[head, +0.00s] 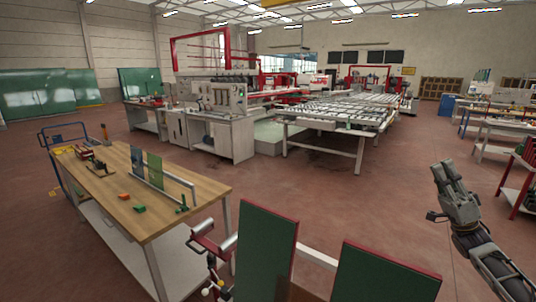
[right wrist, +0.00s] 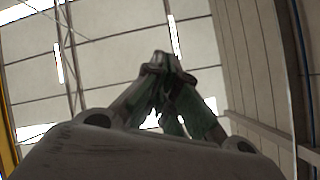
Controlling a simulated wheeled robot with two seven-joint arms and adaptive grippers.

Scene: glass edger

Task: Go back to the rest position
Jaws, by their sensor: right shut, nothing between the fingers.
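My right gripper (head: 443,168) is raised at the right side of the head view, above the open red floor, with its arm coming in from the lower right. Its fingers are together and empty, pointing up. In the right wrist view the closed fingertips (right wrist: 161,60) stand against the pale roof panels and beams, with nothing between them. The gripper touches nothing that I can see. My left gripper does not show in either view.
A wooden workbench (head: 205,178) with small tools and blocks stands at left. Green panels (head: 266,250) with red edges stand close at the bottom centre. A red-framed shelf (head: 518,185) is at the right edge. A roller table (head: 335,115) is further back. Floor between is clear.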

